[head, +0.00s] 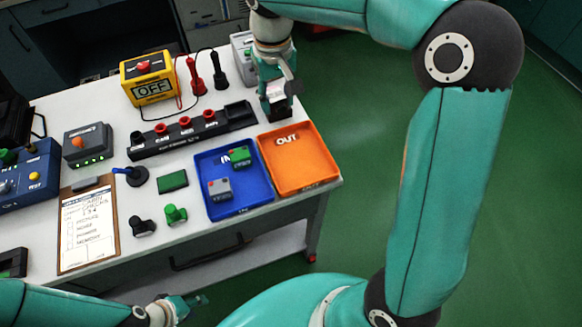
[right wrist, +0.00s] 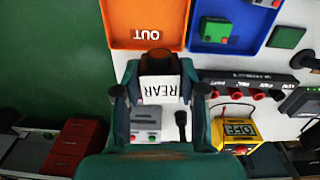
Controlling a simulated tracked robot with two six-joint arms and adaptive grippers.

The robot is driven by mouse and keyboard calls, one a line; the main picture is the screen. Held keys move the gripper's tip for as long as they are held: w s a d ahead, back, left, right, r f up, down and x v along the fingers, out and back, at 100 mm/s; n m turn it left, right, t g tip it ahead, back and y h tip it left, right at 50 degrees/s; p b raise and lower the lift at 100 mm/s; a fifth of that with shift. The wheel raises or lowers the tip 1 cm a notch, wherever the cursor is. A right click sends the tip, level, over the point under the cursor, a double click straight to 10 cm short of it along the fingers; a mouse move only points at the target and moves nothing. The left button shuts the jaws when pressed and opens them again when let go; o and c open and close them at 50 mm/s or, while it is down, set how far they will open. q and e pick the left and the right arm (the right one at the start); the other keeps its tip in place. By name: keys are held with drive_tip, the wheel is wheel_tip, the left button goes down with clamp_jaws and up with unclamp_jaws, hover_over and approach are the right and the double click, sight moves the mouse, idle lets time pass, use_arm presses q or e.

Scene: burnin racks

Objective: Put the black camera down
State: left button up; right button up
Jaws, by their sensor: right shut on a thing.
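My right gripper (head: 277,98) is shut on the black camera, above the back right of the table by the orange tray. In the right wrist view, the camera (right wrist: 156,60) sits between my right gripper's fingers (right wrist: 160,91); it shows a black top and a white label reading REAR. In the head view it is mostly hidden by the fingers; whether it touches the table is hard to tell. My left gripper (head: 183,306) is low in the head view, in front of the table, apart from everything on it; its finger opening is unclear.
The orange OUT tray (head: 329,180) is empty. The blue tray (head: 211,210) beside it holds a grey and a green block. A black strip with red sockets (head: 163,143), a yellow OFF box (head: 148,72), dark plugs and a clipboard (head: 103,230) crowd the white table.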

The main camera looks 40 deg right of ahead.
sight(295, 156)
drive_tip(key=s+d+r+m+b, duration=0.1)
drive_tip(key=s+d+r+b, duration=0.1)
drive_tip(key=s+r, duration=0.15)
use_arm(q)
wheel_tip(295, 156, down, 5)
drive_tip(key=shift+r+b, duration=0.1)
drive_tip(key=shift+b, duration=0.55)
use_arm(e)
wheel_tip(295, 156, down, 19)
drive_tip(key=shift+d+r, duration=0.1)
drive_tip(key=shift+d, duration=0.05)
drive_tip(key=o, duration=1.2)
use_arm(q)
drive_tip(key=shift+r+p, duration=0.4)
use_arm(e)
wheel_tip(295, 156, up, 12)
